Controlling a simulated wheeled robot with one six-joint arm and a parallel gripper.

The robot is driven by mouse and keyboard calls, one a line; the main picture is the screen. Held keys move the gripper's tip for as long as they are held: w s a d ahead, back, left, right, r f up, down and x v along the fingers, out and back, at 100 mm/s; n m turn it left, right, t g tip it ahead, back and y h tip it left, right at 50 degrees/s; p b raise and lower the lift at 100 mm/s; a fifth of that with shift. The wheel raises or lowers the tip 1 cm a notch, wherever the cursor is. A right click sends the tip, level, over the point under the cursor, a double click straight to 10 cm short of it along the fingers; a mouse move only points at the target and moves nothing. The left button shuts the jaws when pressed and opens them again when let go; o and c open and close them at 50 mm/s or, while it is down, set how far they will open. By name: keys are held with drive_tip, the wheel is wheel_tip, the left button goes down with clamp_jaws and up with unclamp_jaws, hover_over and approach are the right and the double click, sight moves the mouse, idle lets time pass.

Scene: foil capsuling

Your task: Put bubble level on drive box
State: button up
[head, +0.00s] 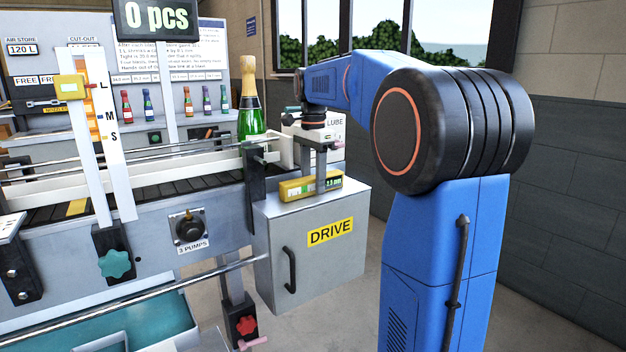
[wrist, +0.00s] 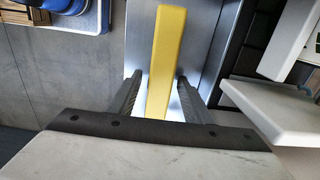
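The bubble level (head: 296,190) is a yellow bar with a green vial and a small green readout. It appears to lie flat on top of the grey drive box (head: 340,262), toward its back edge. My gripper (head: 325,186) points down over the level, with its fingers at the bar. In the wrist view, the level (wrist: 166,55) runs lengthwise between the two fingers (wrist: 159,84), with narrow gaps on both sides, so the gripper looks open. The metal box top (wrist: 203,50) shows beneath the bar. The level's near end is hidden by the gripper body.
A green bottle with gold foil (head: 250,115) stands on the conveyor left of my gripper. A white guide rail (head: 130,164) runs along the conveyor. The front part of the box top is bare.

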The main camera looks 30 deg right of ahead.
sight(313, 177)
wheel_tip(313, 177, up, 12)
idle(0.8)
drive_tip(key=shift+r, duration=0.1)
drive_tip(key=s+a+f+n+t, duration=0.1)
drive_tip(key=s+a+f+n, duration=0.4)
drive_tip(key=s+f, duration=0.5)
drive_tip(key=s+a+f+n+t, duration=0.2)
drive_tip(key=s+a+f+n, duration=0.3)
drive_tip(key=s+f, duration=0.5)
drive_tip(key=s+a+f+n+t, duration=0.1)
drive_tip(key=s+a+f+n, duration=0.4)
drive_tip(key=s+f, duration=0.5)
drive_tip(key=n, duration=0.2)
drive_tip(key=shift+a+f+n+t, duration=0.25)
drive_tip(key=shift+a+n+t, duration=0.05)
drive_tip(key=shift+a+t, duration=0.1)
drive_tip(key=shift+s, duration=0.1)
